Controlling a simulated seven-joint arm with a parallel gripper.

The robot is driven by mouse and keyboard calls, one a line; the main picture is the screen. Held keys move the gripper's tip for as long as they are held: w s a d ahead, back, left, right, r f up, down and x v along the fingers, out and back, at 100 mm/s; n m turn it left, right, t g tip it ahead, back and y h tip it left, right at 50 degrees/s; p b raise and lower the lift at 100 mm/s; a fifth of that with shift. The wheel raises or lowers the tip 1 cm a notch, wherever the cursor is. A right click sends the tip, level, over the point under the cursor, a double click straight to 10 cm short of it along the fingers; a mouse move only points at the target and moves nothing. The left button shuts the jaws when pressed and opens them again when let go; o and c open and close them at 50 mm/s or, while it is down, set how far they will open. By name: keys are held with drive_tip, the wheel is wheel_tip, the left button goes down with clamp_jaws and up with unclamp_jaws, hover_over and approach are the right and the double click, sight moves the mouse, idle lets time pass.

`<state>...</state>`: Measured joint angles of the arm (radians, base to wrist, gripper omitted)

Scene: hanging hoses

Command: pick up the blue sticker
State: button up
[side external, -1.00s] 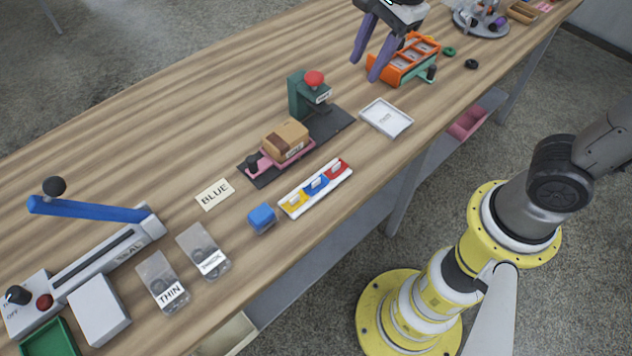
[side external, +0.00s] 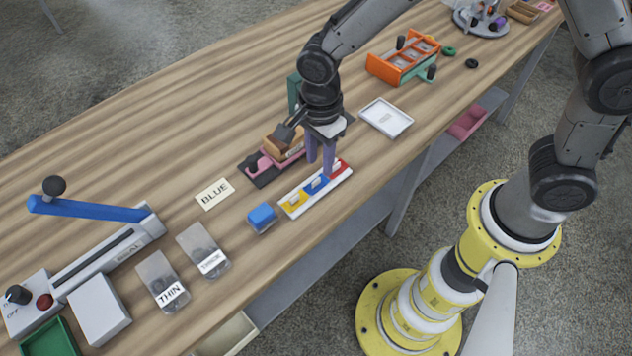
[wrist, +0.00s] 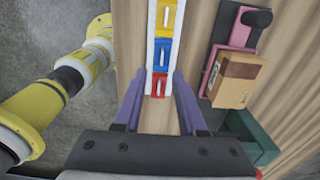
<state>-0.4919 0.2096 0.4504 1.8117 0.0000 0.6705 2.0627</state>
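The blue sticker (side external: 316,186) is the middle patch on a white strip (side external: 292,213), between a yellow patch (side external: 296,200) and a red patch (side external: 341,167). Each patch has a small pale tab. In the wrist view the blue sticker (wrist: 161,56) lies ahead of the fingertips, with the red patch (wrist: 158,88) nearer, between them in the picture. My gripper (side external: 320,170) is open and empty, its purple fingers pointing down near the red end of the strip. It also shows in the wrist view (wrist: 159,76). I cannot tell its exact height.
A cardboard box (wrist: 237,80) sits on a pink carriage (wrist: 232,37) beside the strip, near a green stamping press (wrist: 250,135). A blue block (side external: 262,217) and a BLUE card (side external: 214,194) are at the yellow end. A white tray (side external: 386,117) is behind right.

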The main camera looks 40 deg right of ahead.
sight(318, 178)
drive_tip(key=shift+w+a+f, duration=0.1)
drive_tip(key=shift+w+f, duration=0.05)
drive_tip(key=shift+f, duration=2.65)
clamp_jaws()
